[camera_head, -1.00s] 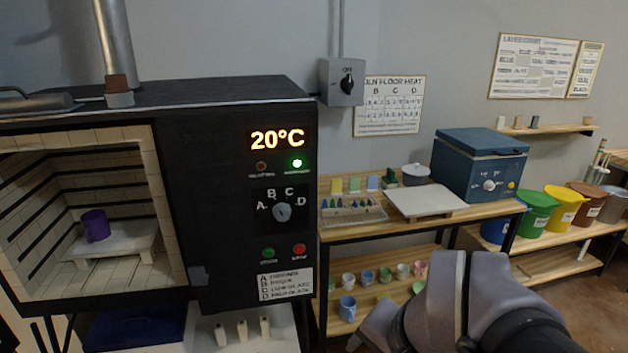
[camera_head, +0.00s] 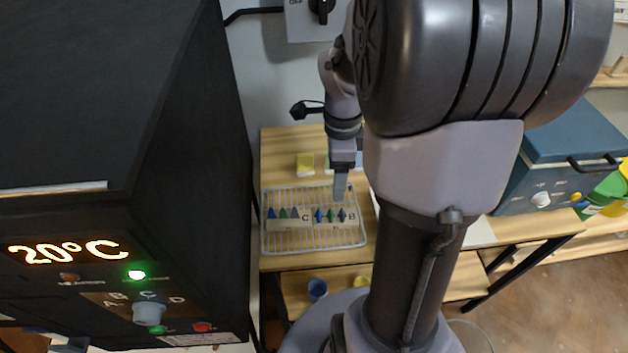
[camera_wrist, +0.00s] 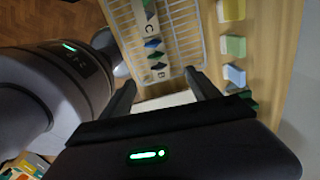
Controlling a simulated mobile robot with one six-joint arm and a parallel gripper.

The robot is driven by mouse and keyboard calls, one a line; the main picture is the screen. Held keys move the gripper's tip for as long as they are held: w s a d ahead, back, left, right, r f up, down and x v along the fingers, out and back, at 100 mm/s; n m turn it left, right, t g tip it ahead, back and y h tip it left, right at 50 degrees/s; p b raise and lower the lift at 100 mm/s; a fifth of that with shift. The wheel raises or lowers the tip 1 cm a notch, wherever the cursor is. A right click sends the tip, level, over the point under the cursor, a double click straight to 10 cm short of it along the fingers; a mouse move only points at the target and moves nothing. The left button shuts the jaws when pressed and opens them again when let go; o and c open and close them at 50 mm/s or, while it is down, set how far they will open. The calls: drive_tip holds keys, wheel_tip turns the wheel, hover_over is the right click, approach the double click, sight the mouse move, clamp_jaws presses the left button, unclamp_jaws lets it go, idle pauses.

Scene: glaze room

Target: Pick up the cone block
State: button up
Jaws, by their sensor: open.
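Two pale cone blocks stand end to end on a white wire rack (camera_head: 264,238), each carrying small pointed cones. The block marked C (camera_head: 290,222) is on the left, and the block marked B (camera_head: 334,224) is on the right. In the wrist view, block C (camera_wrist: 148,28) is farther off and block B (camera_wrist: 158,67) is nearer. My gripper (camera_head: 341,190) is just behind block B in the head view. In the wrist view my gripper (camera_wrist: 161,77) is open, its fingers apart on either side of block B's near end, with nothing held.
The black kiln (camera_head: 120,110) rises close on the left, reading 20°C. Coloured tiles (camera_wrist: 233,46) lie beside the rack. Cups sit on the shelf below.

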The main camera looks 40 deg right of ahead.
drive_tip(key=b, duration=0.3)
hover_over(334, 217)
wheel_tip(334, 217, down, 10)
drive_tip(key=shift+w+r, duration=0.1)
wheel_tip(334, 217, down, 5)
drive_tip(key=b, duration=0.3)
drive_tip(key=c, duration=1.5)
